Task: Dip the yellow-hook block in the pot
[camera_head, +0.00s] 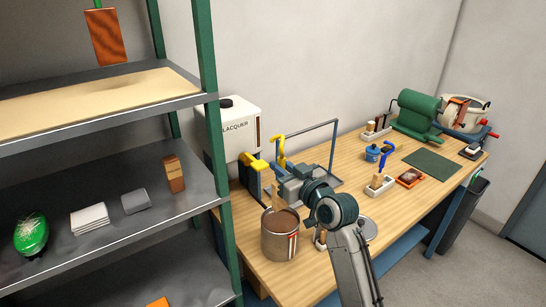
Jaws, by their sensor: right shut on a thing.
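The pot (279,244), a metal can with brown contents, stands on the near left part of the wooden bench. My right gripper (279,184) is above the pot's back rim, shut on the yellow-hook block. The jaws partly hide the block. My left gripper is not in view.
A white lacquer container (239,128) with a yellow spout stands behind the pot. A blue-grey wire frame (335,148) is behind my gripper. A blue hook (387,153), a green mat (431,164) and a green machine (416,113) are farther right. Shelving (227,222) borders the left.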

